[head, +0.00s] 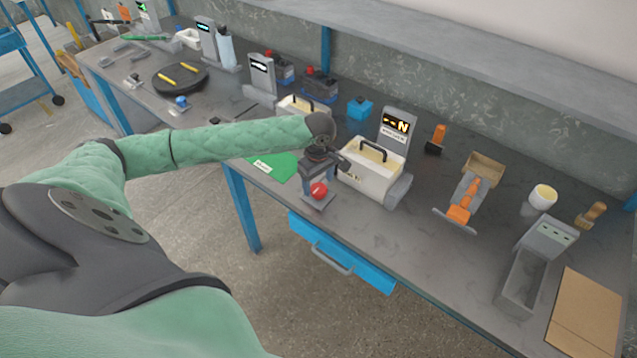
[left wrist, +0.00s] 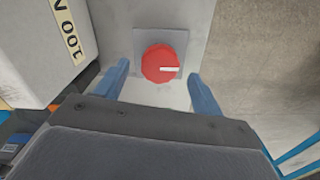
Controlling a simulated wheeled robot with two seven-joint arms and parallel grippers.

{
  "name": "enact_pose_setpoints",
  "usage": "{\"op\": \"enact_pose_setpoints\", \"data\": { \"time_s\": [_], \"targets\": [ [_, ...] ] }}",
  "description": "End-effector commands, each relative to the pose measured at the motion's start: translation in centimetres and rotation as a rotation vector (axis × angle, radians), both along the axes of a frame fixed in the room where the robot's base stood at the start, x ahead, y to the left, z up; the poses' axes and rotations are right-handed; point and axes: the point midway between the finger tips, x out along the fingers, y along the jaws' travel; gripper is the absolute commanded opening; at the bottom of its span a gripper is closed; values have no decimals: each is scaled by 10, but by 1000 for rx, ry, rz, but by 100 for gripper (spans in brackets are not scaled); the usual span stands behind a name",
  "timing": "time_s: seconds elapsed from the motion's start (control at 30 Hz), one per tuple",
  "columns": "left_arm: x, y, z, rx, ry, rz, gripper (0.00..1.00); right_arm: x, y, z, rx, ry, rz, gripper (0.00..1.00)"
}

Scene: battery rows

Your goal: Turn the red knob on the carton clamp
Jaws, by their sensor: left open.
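The red knob (head: 319,189) sits on a small grey plate near the front edge of the bench. In the left wrist view the knob (left wrist: 159,64) is round, with a white mark pointing right. My left gripper (head: 318,180) is open over the knob; in the wrist view its two blue-grey fingers (left wrist: 158,84) stand on either side, apart from it. A cream box with a black handle (head: 367,180) stands just right of the knob, before a grey display unit (head: 397,122) reading "N". My right gripper is not in view.
A green card (head: 275,167) lies left of the gripper. An orange-handled device (head: 462,213) stands to the right, with a grey tray (head: 520,285) and cardboard (head: 588,315) farther right. A blue drawer (head: 345,258) hangs below the bench edge. Bench surface between box and orange device is clear.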

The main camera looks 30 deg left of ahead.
Motion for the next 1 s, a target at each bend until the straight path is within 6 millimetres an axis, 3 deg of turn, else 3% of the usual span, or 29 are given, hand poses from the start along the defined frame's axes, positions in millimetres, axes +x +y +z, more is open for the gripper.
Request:
{"op": "enact_pose_setpoints", "data": {
  "time_s": [0.2,0.5,0.53,0.77,1.0],
  "targets": [
    [0,0,-18,0,0,-1,68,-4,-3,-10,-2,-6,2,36],
    [0,0,-21,0,0,-2,68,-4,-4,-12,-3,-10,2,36],
    [0,0,-21,0,0,-2,66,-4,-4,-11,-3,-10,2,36],
    [0,0,-21,0,0,-2,24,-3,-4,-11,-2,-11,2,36],
    [0,0,-20,0,0,-15,24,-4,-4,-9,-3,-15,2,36]
  ]
}}
